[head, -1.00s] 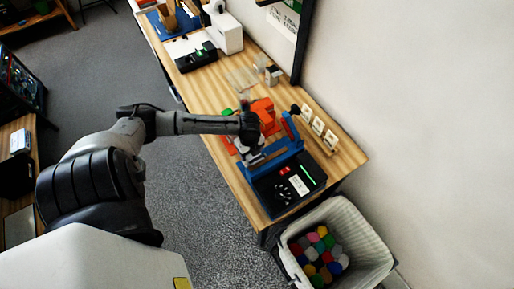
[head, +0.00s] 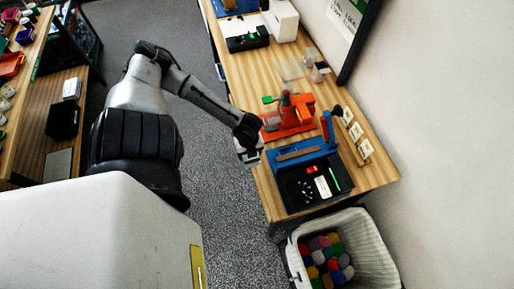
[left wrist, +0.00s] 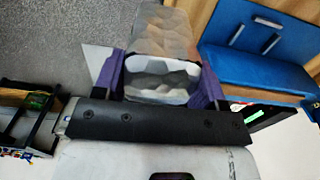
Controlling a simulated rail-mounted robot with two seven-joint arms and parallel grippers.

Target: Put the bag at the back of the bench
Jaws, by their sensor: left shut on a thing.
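My left gripper (head: 248,156) hangs beside the bench's left edge in the head view, to the left of the blue-framed machine. In the left wrist view its purple fingers (left wrist: 161,80) are shut on a clear, crinkled bag (left wrist: 168,38) with a pale, faceted near end. The bag points away from the palm; I can hardly make it out in the head view. The wooden bench (head: 233,82) runs from the top of the head view down to the basket. My right gripper is not in view.
The blue-framed black machine (head: 305,170) stands at the bench's near end, with an orange device (head: 290,122) behind it. White blocks (head: 356,132) line the wall side. Clear items (head: 291,68) lie farther back. A lined basket (head: 366,235) holds colourful pieces.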

